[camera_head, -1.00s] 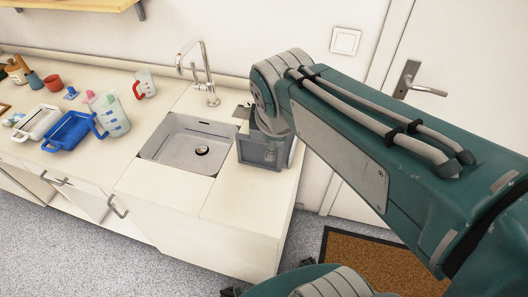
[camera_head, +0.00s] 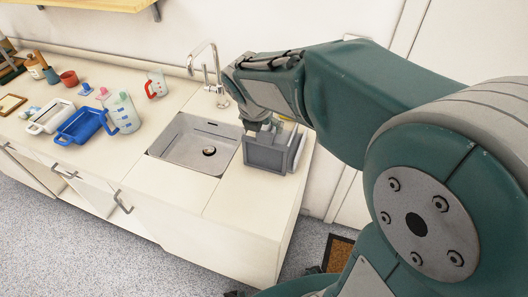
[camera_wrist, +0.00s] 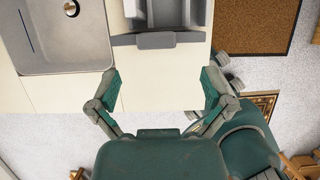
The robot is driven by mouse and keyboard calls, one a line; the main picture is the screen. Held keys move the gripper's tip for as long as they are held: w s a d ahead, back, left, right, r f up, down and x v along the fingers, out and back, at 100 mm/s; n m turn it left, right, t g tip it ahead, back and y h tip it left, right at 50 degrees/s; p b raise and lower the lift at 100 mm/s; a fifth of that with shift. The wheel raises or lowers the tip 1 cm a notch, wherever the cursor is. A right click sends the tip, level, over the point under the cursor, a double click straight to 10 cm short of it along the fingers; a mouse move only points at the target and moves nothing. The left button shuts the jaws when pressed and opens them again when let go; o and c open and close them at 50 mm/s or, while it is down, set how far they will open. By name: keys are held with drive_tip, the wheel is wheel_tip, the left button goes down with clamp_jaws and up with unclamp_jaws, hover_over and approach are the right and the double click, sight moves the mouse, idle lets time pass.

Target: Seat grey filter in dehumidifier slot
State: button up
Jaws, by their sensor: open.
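The dehumidifier (camera_head: 290,152) is a pale boxy unit on the counter, right of the sink. A dark grey panel (camera_head: 265,155), which looks like the grey filter, stands at its front in the head view. In the wrist view a grey bar with a wider middle grip (camera_wrist: 157,40) lies across the unit's near side; whether it is fully seated I cannot tell. My gripper (camera_wrist: 164,86) is open and empty, its fingers spread apart on the near side of that bar, not touching it. In the head view my wrist hides part of the unit's top.
The sink (camera_head: 195,145) with its tap (camera_head: 208,72) lies left of the unit. A blue tray-like piece (camera_head: 82,127), a white one (camera_head: 50,116) and several cups and jugs stand farther left. The counter's front edge is close, with a brown mat (camera_wrist: 250,25) on the floor.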

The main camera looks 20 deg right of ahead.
sight(264, 134)
drive_tip(key=x, duration=0.6)
drive_tip(key=shift+w+a+f, duration=0.1)
drive_tip(key=shift+w+f, duration=0.2)
drive_tip(key=c, duration=1.4)
